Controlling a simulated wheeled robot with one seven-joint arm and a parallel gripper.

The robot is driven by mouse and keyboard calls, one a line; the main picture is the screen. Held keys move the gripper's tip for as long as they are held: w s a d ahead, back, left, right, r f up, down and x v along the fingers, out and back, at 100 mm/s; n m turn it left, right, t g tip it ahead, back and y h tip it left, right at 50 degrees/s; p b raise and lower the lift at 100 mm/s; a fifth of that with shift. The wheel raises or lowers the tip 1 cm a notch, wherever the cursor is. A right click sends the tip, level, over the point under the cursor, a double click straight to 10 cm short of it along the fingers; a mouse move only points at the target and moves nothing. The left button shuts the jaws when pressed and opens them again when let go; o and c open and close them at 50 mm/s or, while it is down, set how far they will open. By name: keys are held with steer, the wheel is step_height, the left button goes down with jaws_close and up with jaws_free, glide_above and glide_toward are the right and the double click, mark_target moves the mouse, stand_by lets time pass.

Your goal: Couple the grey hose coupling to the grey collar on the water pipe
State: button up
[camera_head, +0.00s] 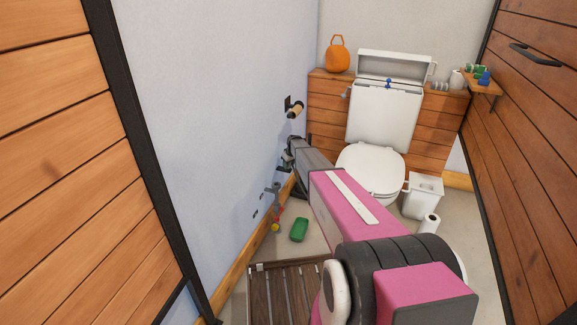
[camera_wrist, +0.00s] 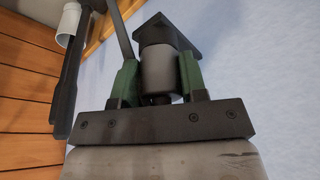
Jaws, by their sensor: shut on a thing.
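My gripper (camera_wrist: 158,75) has its two green fingers on either side of a grey cylinder, which looks like the grey hose coupling (camera_wrist: 158,70). A dark square plate or block sits just beyond the coupling; whether they are joined I cannot tell. In the head view my gripper (camera_head: 288,153) is small and dark, close to the left wall, and the coupling is too small to make out. Grey pipework (camera_head: 277,188) with red and yellow parts stands low by that wall, nearer the camera than my gripper. I cannot pick out the grey collar for certain.
A black paper holder (camera_head: 294,106) is on the left wall above my gripper. A toilet (camera_head: 372,172) stands at the back, with a white bin (camera_head: 424,196) and paper roll (camera_head: 429,223) right of it. A slatted wooden piece (camera_head: 257,300) is in front.

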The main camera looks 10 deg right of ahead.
steer(key=shift+r, duration=0.65)
stand_by(0.4)
steer(key=shift+r, duration=1.2)
steer(key=shift+r, duration=0.5)
step_height(320, 180, up, 4)
steer(key=shift+r, duration=0.2)
steer(key=s+a, duration=0.4)
steer(key=s, duration=0.3)
steer(key=s+a, duration=0.4)
steer(key=s, duration=0.3)
steer(key=shift+s+a+f, duration=0.2)
steer(key=shift+s+a, duration=0.05)
steer(key=shift+s, duration=0.15)
steer(key=shift+f, duration=0.1)
steer(key=shift+f, duration=2.85)
